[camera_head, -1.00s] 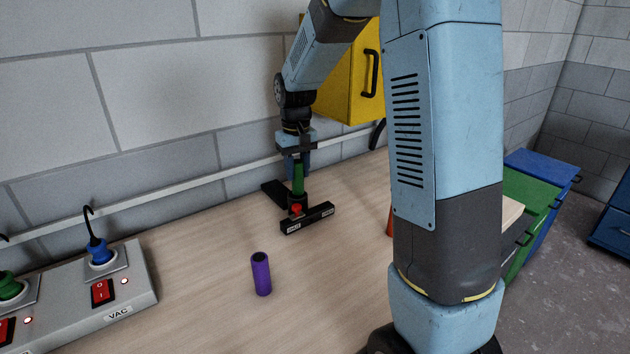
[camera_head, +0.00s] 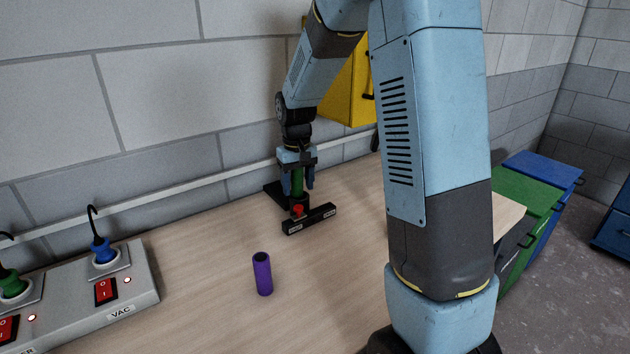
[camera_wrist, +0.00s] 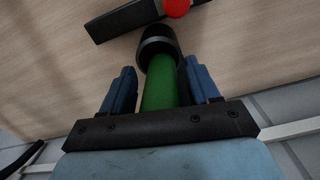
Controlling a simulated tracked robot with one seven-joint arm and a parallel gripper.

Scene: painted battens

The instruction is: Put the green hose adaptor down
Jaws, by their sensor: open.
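The green hose adaptor (camera_head: 298,182) stands upright at the black fixture with a red knob (camera_head: 298,211), near the wall on the bench. In the wrist view the green adaptor (camera_wrist: 168,85) runs between my two blue fingers, with a dark collar (camera_wrist: 157,45) at its far end. My gripper (camera_head: 298,186) is open around the adaptor, with a gap on each side of it in the wrist view (camera_wrist: 160,90). Whether the adaptor is seated in the fixture is hard to tell, as the dark collar hides its lower end.
A purple cylinder (camera_head: 262,274) stands on the bench in front of the fixture. A grey switch panel (camera_head: 130,290) with plugs and red switches is at the left. A yellow cabinet (camera_head: 350,95) hangs on the wall behind my arm. The bench between is clear.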

